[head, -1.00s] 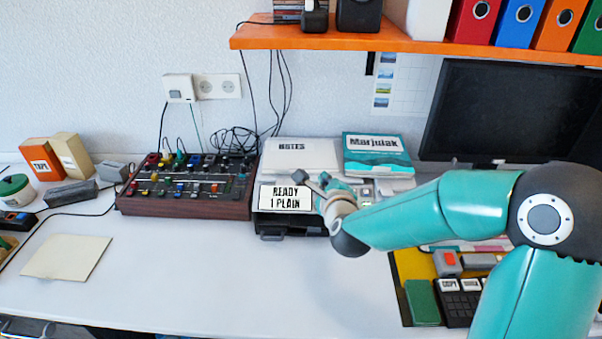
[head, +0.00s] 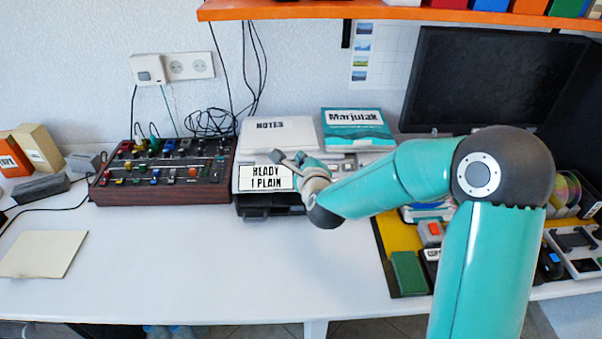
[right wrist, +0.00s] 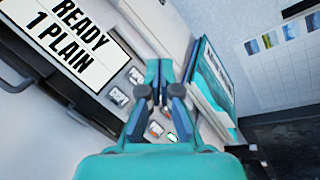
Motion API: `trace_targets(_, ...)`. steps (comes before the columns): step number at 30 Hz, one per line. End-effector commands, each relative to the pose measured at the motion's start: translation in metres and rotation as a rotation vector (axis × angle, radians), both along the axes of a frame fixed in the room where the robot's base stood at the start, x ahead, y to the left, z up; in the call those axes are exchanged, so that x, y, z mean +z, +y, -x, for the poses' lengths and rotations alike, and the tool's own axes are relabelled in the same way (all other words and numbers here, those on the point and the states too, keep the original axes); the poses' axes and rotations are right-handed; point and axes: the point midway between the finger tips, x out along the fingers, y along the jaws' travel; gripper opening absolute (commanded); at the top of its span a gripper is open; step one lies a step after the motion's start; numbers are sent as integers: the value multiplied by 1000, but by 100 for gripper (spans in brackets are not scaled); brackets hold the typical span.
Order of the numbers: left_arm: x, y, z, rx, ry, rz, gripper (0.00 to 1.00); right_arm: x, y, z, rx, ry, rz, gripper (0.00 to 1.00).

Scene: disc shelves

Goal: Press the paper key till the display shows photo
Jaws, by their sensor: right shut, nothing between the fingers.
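The printer's display (head: 267,178) reads "READY 1 PLAIN"; it also shows at the upper left of the right wrist view (right wrist: 72,35). Beside it in the right wrist view are small keys: two pale ones, a lower key (right wrist: 117,96) and an upper key (right wrist: 136,76), plus a red-marked key (right wrist: 155,130) and a green-marked key (right wrist: 172,137) close to my fingers. Their labels are too small to read surely, so I cannot tell which is the paper key. My right gripper (right wrist: 161,92) is shut and empty over the key panel; contact is unclear. My left gripper is out of view.
A white notes box (head: 278,135) and a teal Marjulak box (head: 357,128) lie on top of the printer. A mixer panel (head: 165,172) stands to its left. The table front (head: 210,270) is clear. A dark monitor (head: 490,80) stands behind my right arm.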

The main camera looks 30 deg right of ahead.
Motion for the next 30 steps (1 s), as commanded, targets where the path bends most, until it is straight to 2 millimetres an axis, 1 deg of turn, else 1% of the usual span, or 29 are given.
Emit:
trace_targets(1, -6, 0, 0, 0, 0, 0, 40, -10, -2, -3, -1, 1, 0, 0)
trace_targets(2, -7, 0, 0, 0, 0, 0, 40, -14, -3, -4, -1, 3, 0, 0)
trace_targets(3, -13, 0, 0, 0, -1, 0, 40, -20, -5, -6, -1, 0, 1, 0)
trace_targets(6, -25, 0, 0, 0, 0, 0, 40, -28, -7, -11, -1, -1, 1, 0)
trace_targets(9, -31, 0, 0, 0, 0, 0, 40, -33, -9, -14, -1, -2, 0, 0)
trace_targets(14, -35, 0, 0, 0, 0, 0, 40, -35, -10, -16, -1, -1, 0, 0)
trace_targets(30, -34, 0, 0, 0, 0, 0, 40, -35, -10, -16, 0, 0, 0, 0)
